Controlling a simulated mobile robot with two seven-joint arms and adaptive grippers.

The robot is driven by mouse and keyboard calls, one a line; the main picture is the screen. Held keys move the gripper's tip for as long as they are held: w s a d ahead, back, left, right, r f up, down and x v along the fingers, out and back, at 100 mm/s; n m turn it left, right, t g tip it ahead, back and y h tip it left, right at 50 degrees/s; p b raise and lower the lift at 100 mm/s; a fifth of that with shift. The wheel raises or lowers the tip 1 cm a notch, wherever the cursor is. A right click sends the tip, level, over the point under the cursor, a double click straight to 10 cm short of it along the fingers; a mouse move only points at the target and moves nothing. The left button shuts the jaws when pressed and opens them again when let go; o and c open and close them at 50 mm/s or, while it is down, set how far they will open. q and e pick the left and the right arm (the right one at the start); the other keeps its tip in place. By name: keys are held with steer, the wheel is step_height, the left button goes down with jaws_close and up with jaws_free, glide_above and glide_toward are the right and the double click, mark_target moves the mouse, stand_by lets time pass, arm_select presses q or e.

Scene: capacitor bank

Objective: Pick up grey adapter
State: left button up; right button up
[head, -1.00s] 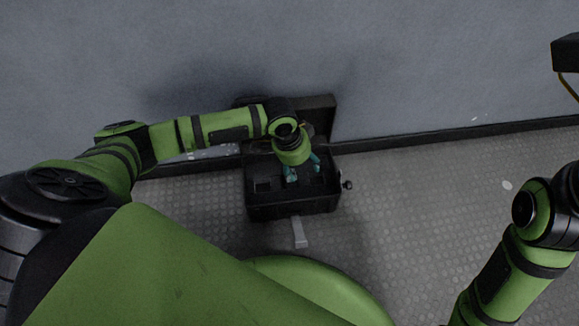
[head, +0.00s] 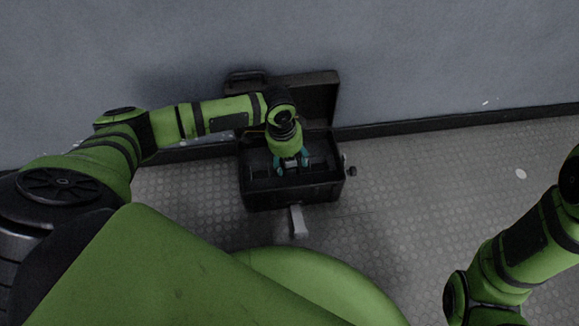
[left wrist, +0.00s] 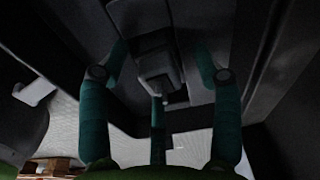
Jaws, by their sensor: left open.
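My left gripper (head: 291,164) points down into an open dark case on the floor. Its teal fingers are spread in the left wrist view (left wrist: 162,68). A grey blocky piece, which looks like the grey adapter (left wrist: 157,62), sits between the fingertips in that view, with a gap on both sides. I cannot tell how deep the fingers reach around it. In the head view the gripper hides the piece. My right arm is at the right edge of the head view, and its gripper is not seen.
The dark case (head: 262,197) has its lid (head: 312,95) raised toward the grey wall. Its side walls stand close around my left gripper. A light grey latch-like piece (head: 298,221) is at its front. The patterned floor (head: 410,190) to the right is clear.

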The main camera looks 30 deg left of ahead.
arm_select(q)
jaws_close()
steer(key=shift+r, duration=0.1)
